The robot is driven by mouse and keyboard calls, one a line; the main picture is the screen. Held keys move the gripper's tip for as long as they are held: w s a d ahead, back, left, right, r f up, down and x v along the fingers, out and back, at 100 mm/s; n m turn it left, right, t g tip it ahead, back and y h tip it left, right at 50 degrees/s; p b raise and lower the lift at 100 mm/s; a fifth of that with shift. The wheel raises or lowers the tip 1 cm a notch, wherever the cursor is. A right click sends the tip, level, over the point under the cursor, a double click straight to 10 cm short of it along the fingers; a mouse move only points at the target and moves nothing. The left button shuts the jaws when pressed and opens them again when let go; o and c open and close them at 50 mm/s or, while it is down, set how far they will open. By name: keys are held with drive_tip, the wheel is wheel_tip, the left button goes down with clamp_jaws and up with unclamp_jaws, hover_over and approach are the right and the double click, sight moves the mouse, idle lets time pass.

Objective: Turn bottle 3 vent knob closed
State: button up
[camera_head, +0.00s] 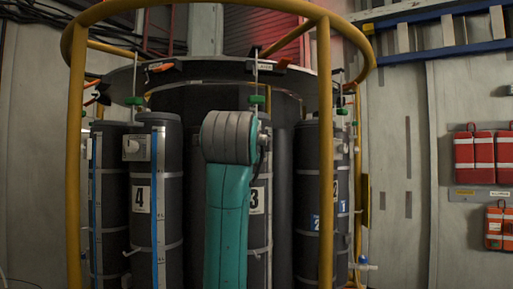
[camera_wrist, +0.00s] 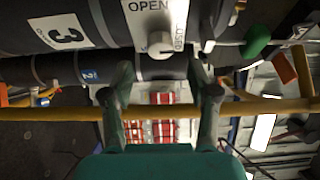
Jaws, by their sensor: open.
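Bottle 3 is a dark cylinder (camera_wrist: 110,55) running sideways across the top of the wrist view, with a white "3" label (camera_wrist: 65,32). Its pale vent knob (camera_wrist: 160,44) sits on a white plate (camera_wrist: 150,14) marked OPEN and, partly hidden, CLOSED. My gripper (camera_wrist: 160,66) is open, its two fingers spread to either side below the knob in the picture. Nothing is between the fingers, and I cannot tell whether either touches the bottle. In the head view my teal arm covers much of bottle 3, whose label (camera_head: 258,200) shows at the arm's right edge; the gripper is hidden there.
A yellow rail (camera_wrist: 65,112) crosses the wrist view behind the fingers. In the head view a yellow ring (camera_head: 325,150) with posts surrounds the bottle rack. Bottle 4 (camera_head: 155,215) stands left, bottle 2 (camera_head: 307,190) right. A green handle (camera_wrist: 256,40) lies right of the knob.

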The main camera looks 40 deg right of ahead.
drive_tip(key=v, duration=0.6)
drive_tip(key=shift+f, duration=0.1)
idle(0.4)
